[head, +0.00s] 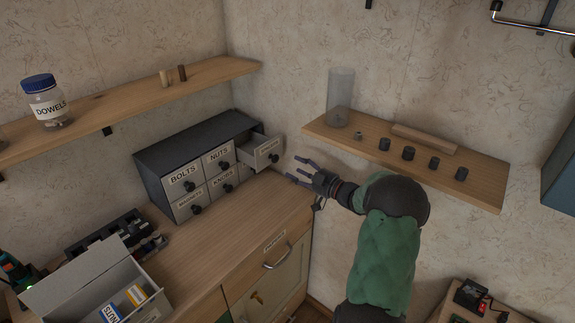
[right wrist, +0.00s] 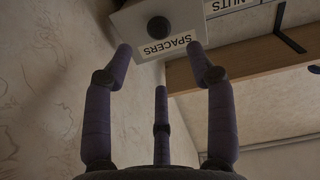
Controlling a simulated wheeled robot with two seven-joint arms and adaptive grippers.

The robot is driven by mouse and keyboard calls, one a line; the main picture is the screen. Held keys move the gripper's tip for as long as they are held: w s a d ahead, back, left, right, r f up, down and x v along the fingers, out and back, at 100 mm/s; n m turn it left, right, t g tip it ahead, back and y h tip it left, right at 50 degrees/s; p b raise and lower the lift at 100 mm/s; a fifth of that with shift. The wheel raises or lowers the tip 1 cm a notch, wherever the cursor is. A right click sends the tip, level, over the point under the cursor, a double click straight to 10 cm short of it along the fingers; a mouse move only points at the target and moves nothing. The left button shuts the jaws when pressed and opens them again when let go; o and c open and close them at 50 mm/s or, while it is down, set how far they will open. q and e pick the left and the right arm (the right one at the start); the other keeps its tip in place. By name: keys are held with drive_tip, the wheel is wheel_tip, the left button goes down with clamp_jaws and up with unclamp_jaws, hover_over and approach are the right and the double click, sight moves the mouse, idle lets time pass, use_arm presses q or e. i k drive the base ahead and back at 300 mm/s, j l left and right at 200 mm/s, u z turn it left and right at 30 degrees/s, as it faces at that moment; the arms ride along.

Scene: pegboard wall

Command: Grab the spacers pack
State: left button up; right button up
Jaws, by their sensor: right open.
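The drawer labelled SPACERS (head: 266,149) is pulled out at the top right of the dark drawer cabinet (head: 160,151). No spacers pack shows in either view, and I cannot make out what the drawer holds. My right gripper (head: 296,169) is open and empty, just right of the drawer front and apart from it in the head view. In the right wrist view, the open fingers of my right gripper (right wrist: 161,60) point toward the drawer's front, with its round black knob (right wrist: 158,27) and upside-down SPACERS label. My left gripper is not in view.
A wooden shelf (head: 480,178) with a glass cylinder (head: 340,95) and several dark knobs is on the right. A left shelf (head: 120,108) holds a DOWELS jar (head: 46,104). An open grey box (head: 84,277) with small packs stands on the worktop, front left.

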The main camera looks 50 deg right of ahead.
sight(135, 295)
drive_tip(key=k, duration=1)
